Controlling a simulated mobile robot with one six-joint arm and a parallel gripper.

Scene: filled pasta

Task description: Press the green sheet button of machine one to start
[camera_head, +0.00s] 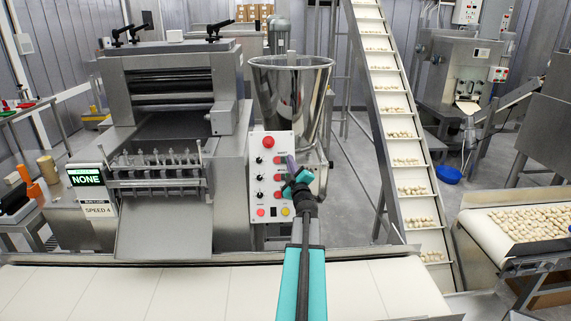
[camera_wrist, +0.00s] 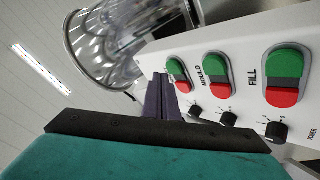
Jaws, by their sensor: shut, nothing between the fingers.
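The white control panel (camera_head: 256,200) of the machine carries green and red button pairs. In the wrist view the pairs labelled FILL (camera_wrist: 284,63) and MOULD (camera_wrist: 216,62) show clearly. A third pair (camera_wrist: 177,68), farthest left, has its label mostly hidden; it has green above red, and I cannot read it as SHEET for sure. My gripper (camera_head: 289,163), with purple fingers, is shut and empty in front of the panel's upper right part. In the wrist view the fingers (camera_wrist: 158,98) are just left of the third pair. Whether they touch the panel is unclear.
A red stop button (camera_head: 268,142) sits on the panel's upper part, with black knobs along its left side. A steel hopper (camera_head: 290,90) stands behind the panel. A display (camera_head: 86,177) reads NONE. The white conveyor belt (camera_head: 180,290) in front is empty.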

